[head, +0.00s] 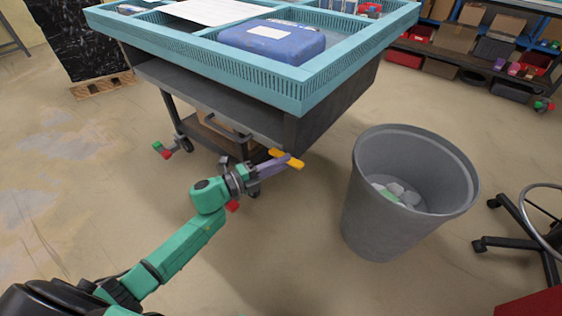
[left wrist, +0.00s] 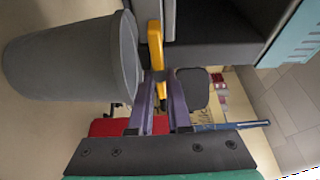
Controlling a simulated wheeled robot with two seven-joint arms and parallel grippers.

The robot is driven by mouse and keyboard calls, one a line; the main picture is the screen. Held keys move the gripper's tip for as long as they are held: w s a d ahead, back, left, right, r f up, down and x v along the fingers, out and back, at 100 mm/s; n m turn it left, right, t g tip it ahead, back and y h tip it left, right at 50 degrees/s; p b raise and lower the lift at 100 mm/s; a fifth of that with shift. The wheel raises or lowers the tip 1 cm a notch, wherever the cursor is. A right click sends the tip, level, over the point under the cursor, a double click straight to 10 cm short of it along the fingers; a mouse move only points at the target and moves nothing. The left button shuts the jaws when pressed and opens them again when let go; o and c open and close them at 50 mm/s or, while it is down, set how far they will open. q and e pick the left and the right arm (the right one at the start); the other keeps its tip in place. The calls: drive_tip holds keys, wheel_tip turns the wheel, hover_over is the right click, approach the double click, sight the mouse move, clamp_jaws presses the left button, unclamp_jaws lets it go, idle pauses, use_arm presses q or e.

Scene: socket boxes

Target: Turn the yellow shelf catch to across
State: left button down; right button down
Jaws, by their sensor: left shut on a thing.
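The yellow shelf catch (head: 294,162) is a short bar at the near right lower corner of the dark shelf (head: 215,98) under the teal-topped cart. In the left wrist view the yellow catch (left wrist: 155,42) runs up and down the picture beside the dark shelf edge (left wrist: 215,28). My left gripper (head: 284,161) reaches the catch from the left; its purple fingers are shut on it and cover its middle in the head view. In the left wrist view the fingertips (left wrist: 160,76) meet at the catch's lower part. My right gripper is not in view.
A grey bin (head: 375,215) with crumpled scraps stands close to the right of the catch. A blue case (head: 272,42) lies in the teal tray (head: 205,68) above. A wheeled chair base (head: 510,228) is at far right. The floor on the left is open.

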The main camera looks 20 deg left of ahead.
use_arm(q)
drive_tip(key=shift+f, duration=0.1)
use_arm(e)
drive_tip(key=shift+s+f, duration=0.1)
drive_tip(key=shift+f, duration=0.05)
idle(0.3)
use_arm(q)
drive_tip(key=c, duration=0.9)
unclamp_jaws()
drive_tip(key=shift+o, duration=0.2)
drive_tip(key=p+v, duration=0.1)
drive_tip(key=v, duration=1.3)
drive_tip(key=shift+s+a, duration=0.2)
drive_tip(key=shift+a, duration=0.05)
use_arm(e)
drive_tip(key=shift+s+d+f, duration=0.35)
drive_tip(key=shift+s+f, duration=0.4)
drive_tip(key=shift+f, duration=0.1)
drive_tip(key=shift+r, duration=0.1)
